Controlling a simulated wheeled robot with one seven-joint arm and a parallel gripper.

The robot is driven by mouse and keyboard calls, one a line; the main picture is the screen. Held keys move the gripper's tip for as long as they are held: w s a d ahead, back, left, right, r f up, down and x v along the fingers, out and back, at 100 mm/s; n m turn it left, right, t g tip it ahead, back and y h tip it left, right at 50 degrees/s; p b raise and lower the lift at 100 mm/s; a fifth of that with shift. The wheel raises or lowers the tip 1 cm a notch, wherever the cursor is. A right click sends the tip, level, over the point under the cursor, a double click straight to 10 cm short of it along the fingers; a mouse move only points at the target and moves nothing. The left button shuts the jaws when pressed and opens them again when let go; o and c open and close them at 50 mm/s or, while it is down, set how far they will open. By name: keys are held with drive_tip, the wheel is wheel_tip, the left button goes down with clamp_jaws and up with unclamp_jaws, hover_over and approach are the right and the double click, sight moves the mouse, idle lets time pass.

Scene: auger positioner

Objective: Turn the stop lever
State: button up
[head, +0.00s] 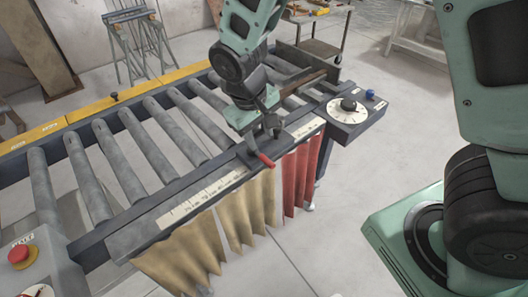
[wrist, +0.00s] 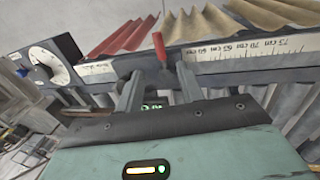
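The stop lever has a red grip (head: 266,160) on a short grey arm and sits at the front edge of the roller table, by the measuring scale (head: 205,190). In the wrist view the red grip (wrist: 159,46) stands up just beyond the fingertips, in line with the gap between them. My gripper (head: 272,125) is above the rail, just behind the red grip. In the wrist view my gripper's (wrist: 158,76) two fingers are apart with nothing clearly held between them. The lever's base is partly hidden by the fingers, and I cannot tell whether they touch it.
A dial box (head: 348,108) with a blue button stands right of the lever. Tan (head: 185,255) and red (head: 300,172) curtain strips hang below the rail. Grey rollers (head: 128,160) lie behind it. A red stop button (head: 19,254) is at the left. Open floor lies in front.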

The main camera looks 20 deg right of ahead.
sight(266, 159)
drive_tip(key=f, duration=0.3)
drive_tip(key=d+f+p, duration=0.1)
drive_tip(key=f, duration=0.2)
drive_tip(key=f+p, duration=0.1)
drive_tip(key=f, duration=0.2)
drive_tip(key=shift+w+d, duration=0.25)
drive_tip(key=shift+d, duration=0.15)
clamp_jaws()
